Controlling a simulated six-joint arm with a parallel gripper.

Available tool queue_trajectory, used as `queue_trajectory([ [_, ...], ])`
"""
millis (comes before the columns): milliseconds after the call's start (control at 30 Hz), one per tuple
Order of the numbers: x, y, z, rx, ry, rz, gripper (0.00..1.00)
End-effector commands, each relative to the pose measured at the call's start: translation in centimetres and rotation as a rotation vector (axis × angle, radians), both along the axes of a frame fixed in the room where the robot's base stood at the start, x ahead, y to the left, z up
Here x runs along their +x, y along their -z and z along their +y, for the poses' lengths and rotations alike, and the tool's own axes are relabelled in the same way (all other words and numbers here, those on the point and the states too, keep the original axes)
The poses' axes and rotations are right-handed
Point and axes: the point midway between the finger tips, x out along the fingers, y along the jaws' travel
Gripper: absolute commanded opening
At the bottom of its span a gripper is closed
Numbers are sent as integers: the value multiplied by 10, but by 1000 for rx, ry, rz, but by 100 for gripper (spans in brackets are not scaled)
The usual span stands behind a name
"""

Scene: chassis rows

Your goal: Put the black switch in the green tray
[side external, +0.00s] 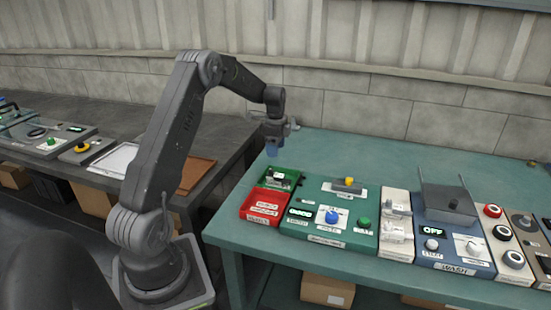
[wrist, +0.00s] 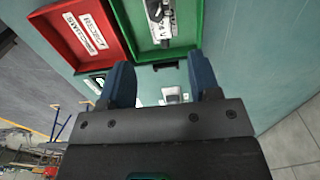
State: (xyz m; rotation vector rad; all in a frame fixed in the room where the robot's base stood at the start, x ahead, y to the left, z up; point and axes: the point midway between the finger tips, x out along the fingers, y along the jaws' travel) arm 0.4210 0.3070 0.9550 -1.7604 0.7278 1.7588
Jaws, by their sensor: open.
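The green tray (side external: 293,176) stands at the back left of the teal bench; it also shows at the top of the wrist view (wrist: 195,28). A small grey and black part with a white label (wrist: 158,14) lies inside it, also seen in the side view (side external: 280,182). It looks like a switch, but I cannot tell for sure that it is the black switch. My gripper (side external: 272,149) is above the tray's back edge, pointing down. In the wrist view its two blue fingers (wrist: 161,78) are apart with nothing held between them.
A red tray (side external: 262,206) with white labels adjoins the green one. To the right are a green panel (side external: 313,239) with knobs, white blocks (side external: 397,222) and a blue WASH panel (side external: 458,266). A grey bench (side external: 225,150) stands to the left.

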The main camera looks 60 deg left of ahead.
Motion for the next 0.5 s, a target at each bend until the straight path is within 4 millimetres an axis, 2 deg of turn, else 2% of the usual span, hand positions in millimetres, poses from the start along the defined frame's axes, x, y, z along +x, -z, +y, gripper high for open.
queue_trajectory([
  [133,2,-17,-10,8,-12,-10,57],
  [233,4,-44,-37,26,-53,-36,57],
  [367,-1,-93,-98,51,-148,-98,57],
  [500,-25,-138,-169,57,-270,-176,57],
])
